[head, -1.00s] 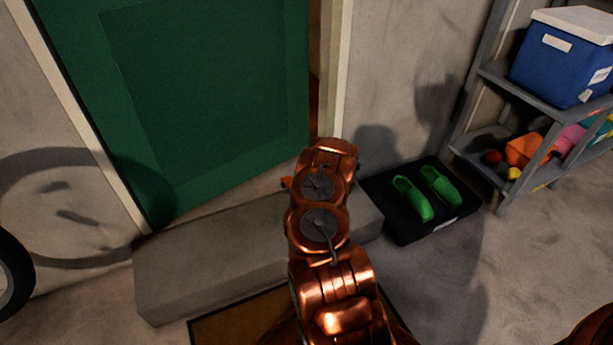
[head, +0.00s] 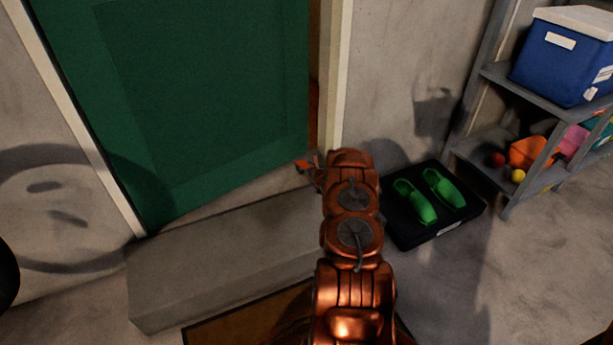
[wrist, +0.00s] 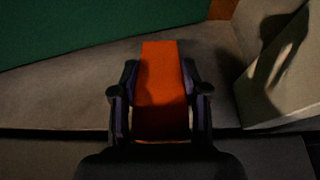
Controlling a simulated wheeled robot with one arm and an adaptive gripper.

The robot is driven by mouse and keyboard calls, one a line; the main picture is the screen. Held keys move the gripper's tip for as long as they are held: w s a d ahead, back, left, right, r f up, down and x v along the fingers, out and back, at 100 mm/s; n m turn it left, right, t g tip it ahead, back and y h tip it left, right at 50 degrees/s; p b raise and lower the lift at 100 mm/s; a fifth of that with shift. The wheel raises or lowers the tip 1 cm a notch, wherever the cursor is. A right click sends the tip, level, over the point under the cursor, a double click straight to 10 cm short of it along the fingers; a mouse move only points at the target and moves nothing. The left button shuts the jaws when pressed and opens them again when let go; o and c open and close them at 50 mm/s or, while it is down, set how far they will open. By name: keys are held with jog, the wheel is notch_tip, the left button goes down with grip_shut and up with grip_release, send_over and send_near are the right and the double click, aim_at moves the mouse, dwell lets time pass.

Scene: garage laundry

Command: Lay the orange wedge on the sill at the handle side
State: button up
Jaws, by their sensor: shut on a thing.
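The orange wedge (wrist: 160,85) is between the two fingers of my gripper (wrist: 160,95) in the wrist view, and the gripper is shut on it. The wedge points away from the gripper, toward the green door (wrist: 80,28). In the head view my arm hides most of the gripper, and a small orange bit of the wedge (head: 304,165) shows left of it, near the door frame. The sill (wrist: 50,88) runs along the foot of the door (head: 200,100). The wedge is over the sill in the picture; I cannot tell whether it touches. The door's handle is not in view.
A grey step (head: 210,262) lies before the door, with a brown mat (head: 240,318) in front. To the right are a black tray (head: 415,238) with green shoes (head: 424,205) and a shelf (head: 490,165) with a blue box (head: 560,65). The door frame (head: 335,80) stands close to my gripper.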

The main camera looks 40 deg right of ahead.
jog(key=shift+w+d+f, duration=0.1)
jog(key=shift+d+f, duration=0.05)
jog(key=shift+d, duration=0.2)
notch_tip(320, 180, down, 3)
jog(key=shift+b, duration=1.1)
jog(key=shift+f, duration=0.2)
jog(key=o, duration=1.2)
jog(key=shift+f, duration=0.1)
jog(key=shift+o, duration=0.2)
